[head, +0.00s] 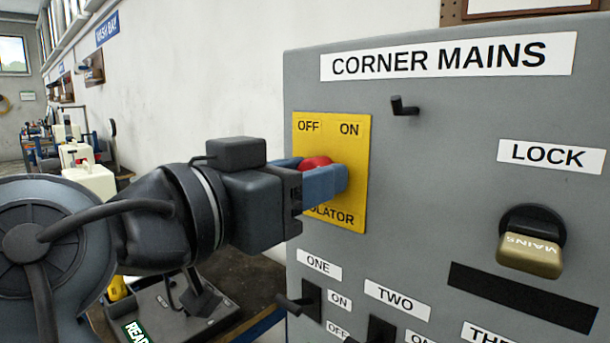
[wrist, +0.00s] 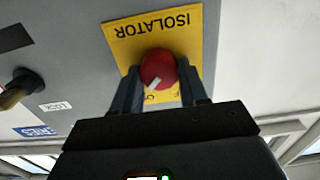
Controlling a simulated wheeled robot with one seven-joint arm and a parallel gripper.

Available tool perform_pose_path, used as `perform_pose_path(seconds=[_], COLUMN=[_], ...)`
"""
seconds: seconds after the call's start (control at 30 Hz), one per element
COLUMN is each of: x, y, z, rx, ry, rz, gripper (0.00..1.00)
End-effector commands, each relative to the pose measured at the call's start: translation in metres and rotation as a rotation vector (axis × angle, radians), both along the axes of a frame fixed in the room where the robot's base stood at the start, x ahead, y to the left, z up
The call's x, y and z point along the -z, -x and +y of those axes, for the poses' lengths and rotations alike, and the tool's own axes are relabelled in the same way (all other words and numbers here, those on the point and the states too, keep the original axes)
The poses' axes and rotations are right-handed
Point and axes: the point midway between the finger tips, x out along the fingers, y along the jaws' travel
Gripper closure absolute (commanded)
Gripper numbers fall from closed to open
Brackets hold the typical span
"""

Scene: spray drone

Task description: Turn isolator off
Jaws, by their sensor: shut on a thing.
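The red isolator knob (head: 316,162) sits on a yellow plate (head: 356,150) marked OFF at upper left and ON at upper right. The plate is on the grey CORNER MAINS panel (head: 440,110). My gripper (head: 325,176) is shut on the knob, a blue-grey finger at each side. In the wrist view, which is upside down, the red knob (wrist: 158,66) lies between the fingers of my gripper (wrist: 162,88). Its white pointer mark slants down and left there, towards the ON side. The fingers hide part of the OFF and ON lettering.
A brass MAINS padlock (head: 530,256) hangs on the panel under the LOCK label. A small black hook (head: 404,106) sticks out above. Black switches (head: 312,300) labelled ONE and TWO are below my gripper. A dark bench (head: 245,290) stands at lower left.

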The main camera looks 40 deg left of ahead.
Motion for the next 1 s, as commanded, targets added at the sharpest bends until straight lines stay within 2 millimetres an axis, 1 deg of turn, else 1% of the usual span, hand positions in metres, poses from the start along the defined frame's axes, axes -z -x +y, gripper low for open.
perform_pose_path(seconds=[0.17,0.37,0.57,1.0], x=[-0.0008,-0.0020,-0.0033,-0.0035], y=[-0.0001,-0.0003,-0.0005,-0.0006], z=[0.0000,0.0002,0.0010,0.0024], rx=[0.000,0.001,0.000,0.000], ry=[0.031,0.133,0.299,0.717], rz=[0.003,0.011,0.024,0.058], gripper=[0.87,0.87,0.87,0.87])
